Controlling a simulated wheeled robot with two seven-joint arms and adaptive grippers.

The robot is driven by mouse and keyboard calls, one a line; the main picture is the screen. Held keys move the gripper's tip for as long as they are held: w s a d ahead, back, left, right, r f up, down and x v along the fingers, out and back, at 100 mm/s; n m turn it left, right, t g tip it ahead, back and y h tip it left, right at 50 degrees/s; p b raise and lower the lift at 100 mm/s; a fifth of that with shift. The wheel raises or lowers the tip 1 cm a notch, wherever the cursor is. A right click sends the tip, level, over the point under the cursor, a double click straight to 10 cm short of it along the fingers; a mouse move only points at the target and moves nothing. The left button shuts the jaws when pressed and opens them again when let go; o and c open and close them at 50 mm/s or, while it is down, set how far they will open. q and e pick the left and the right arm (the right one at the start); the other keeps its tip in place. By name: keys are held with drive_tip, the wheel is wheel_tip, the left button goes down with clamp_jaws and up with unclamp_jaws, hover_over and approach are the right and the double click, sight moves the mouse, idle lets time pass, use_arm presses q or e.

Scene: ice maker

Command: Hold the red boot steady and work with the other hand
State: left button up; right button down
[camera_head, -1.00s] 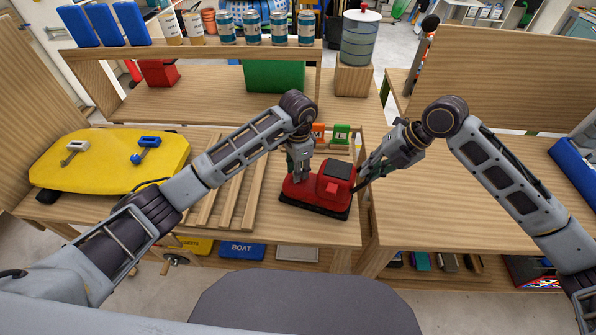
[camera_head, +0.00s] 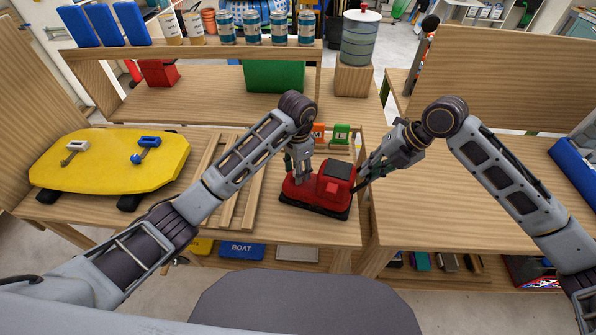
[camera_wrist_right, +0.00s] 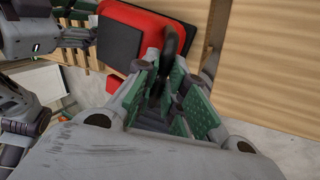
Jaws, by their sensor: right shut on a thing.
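The red boot (camera_head: 327,188), with a dark sole and a black top, lies on the wooden table just below the middle of the head view. It also shows at the top of the right wrist view (camera_wrist_right: 157,19). My right gripper (camera_head: 363,172) is at the boot's right end. In the right wrist view its green-padded fingers (camera_wrist_right: 172,70) close around a dark piece at the boot's edge. My left gripper (camera_head: 300,172) points down at the boot's left part, and its fingertips are partly hidden, so I cannot tell whether it is open or touching.
Wooden slats (camera_head: 235,205) and a yellow board (camera_head: 110,160) lie to the left. Orange and green tags (camera_head: 341,131) stand behind the boot. A shelf (camera_head: 200,52) with several cans runs along the back. The right tabletop (camera_head: 460,215) is largely clear.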

use_arm(q)
drive_tip(key=shift+r, duration=0.1)
drive_tip(key=shift+w+d+r+m, duration=0.15)
drive_tip(key=shift+r+m, duration=0.15)
drive_tip(key=shift+m, duration=0.25)
drive_tip(key=shift+w+d+r+m, duration=0.15)
drive_tip(key=shift+r+m, duration=0.1)
drive_tip(key=shift+m, duration=0.3)
drive_tip(key=m, duration=0.1)
drive_tip(key=r+m, duration=0.1)
drive_tip(key=m, duration=0.1)
drive_tip(key=shift+d+r, duration=0.2)
drive_tip(key=shift+d, duration=0.1)
drive_tip(key=m, duration=0.1)
drive_tip(key=r+m, duration=0.1)
drive_tip(key=m, duration=0.1)
drive_tip(key=r+m, duration=0.1)
drive_tip(key=shift+d+m, duration=0.25)
drive_tip(key=shift+m, duration=0.15)
drive_tip(key=m, duration=0.1)
drive_tip(key=r+m, duration=0.1)
drive_tip(key=m, duration=0.2)
drive_tip(key=shift+a+r+m, duration=0.15)
drive_tip(key=shift+r+m, duration=0.15)
drive_tip(key=shift+r, duration=0.05)
drive_tip(key=m, duration=0.1)
drive_tip(key=a+r+m, duration=0.1)
drive_tip(key=m, duration=0.3)
drive_tip(key=shift+s+a+r, duration=0.15)
drive_tip(key=shift+s+r, duration=0.15)
